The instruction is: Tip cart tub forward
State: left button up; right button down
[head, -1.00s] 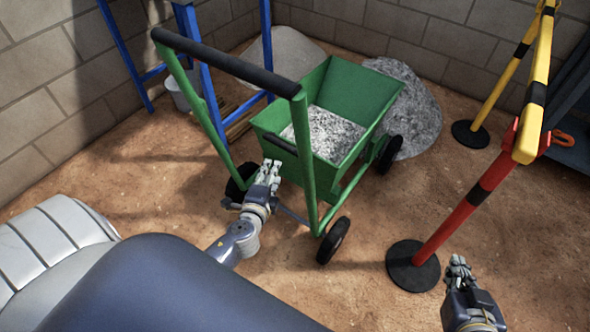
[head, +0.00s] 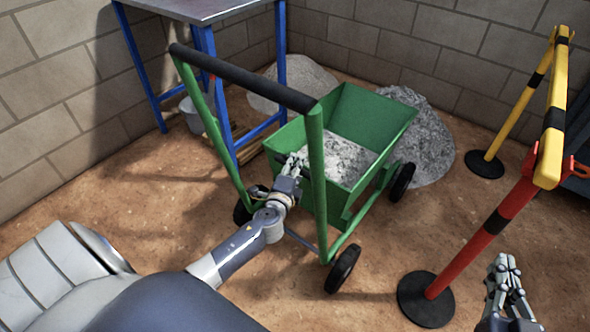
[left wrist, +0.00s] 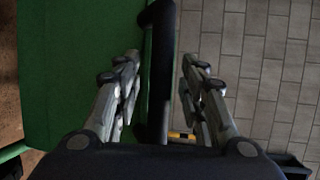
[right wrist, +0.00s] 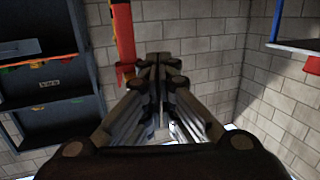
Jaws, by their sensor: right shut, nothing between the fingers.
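The green cart tub (head: 368,118) holds grey gravel (head: 335,158) and sits level on its wheeled green frame, with a tall black-gripped push handle (head: 240,78). My left gripper (head: 294,162) is at the tub's near side, inside the handle frame. In the left wrist view its fingers (left wrist: 157,85) are apart, with a black bar (left wrist: 157,60) beside the green tub wall (left wrist: 80,70) running between them. I cannot tell whether either finger touches the bar. My right gripper (head: 505,268) is shut and empty at the lower right, away from the cart; it also shows in the right wrist view (right wrist: 160,70).
A red post (head: 475,245) on a black base and a yellow-black barrier (head: 552,125) stand right of the cart. A blue-legged table (head: 210,10) and a bucket (head: 192,115) are behind left. Gravel piles (head: 425,140) lie behind. Sandy floor at left is clear.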

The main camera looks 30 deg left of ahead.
pick_arm(q)
jog(key=shift+w, duration=0.1)
grip_shut()
